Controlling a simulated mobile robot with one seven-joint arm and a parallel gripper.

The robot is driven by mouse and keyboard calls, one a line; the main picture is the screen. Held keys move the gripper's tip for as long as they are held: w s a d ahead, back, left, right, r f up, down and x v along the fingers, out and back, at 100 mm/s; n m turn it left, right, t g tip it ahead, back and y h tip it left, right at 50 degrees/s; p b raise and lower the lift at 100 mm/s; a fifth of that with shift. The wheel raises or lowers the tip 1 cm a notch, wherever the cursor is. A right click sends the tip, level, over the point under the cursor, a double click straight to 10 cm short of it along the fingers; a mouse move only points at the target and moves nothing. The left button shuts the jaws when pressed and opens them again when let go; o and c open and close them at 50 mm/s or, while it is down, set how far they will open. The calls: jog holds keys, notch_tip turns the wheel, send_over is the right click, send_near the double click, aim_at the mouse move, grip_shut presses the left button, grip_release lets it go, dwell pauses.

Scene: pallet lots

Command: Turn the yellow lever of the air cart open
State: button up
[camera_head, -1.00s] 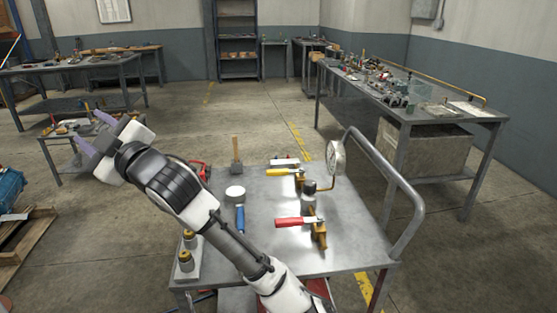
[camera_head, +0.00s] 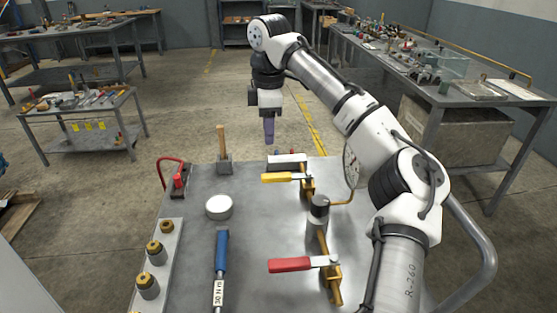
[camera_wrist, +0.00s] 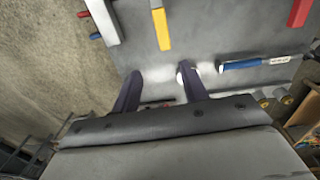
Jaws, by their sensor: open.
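The yellow lever (camera_head: 277,178) lies level on the far part of the grey cart top, pointing left from its brass valve (camera_head: 307,184). It also shows in the wrist view (camera_wrist: 161,28), ahead of the fingers. A red lever (camera_head: 290,265) points left from a second brass valve (camera_head: 331,280) nearer to me. My gripper (camera_head: 269,132) hangs above the cart's far edge, pointing down, beyond the yellow lever and apart from it. In the wrist view its two purple fingers (camera_wrist: 157,88) stand apart with nothing between them. A round gauge (camera_head: 350,164) is partly hidden behind my arm.
On the cart stand a wooden-handled hammer (camera_head: 223,155), a white round lid (camera_head: 218,207), a blue-handled tool (camera_head: 221,255), a red-handled clamp (camera_head: 178,180) and several brass fittings (camera_head: 153,253). A rail (camera_head: 478,240) bounds the right side. Workbenches stand beyond.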

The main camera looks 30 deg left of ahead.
aim_at(276, 175)
jog(key=shift+h, duration=0.3)
jog(key=f, duration=0.4)
jog(key=d+f, duration=0.1)
jog(key=f, duration=0.3)
jog(key=w+f, duration=0.1)
jog(key=f, duration=0.4)
jog(key=shift+d, duration=0.25)
grip_shut()
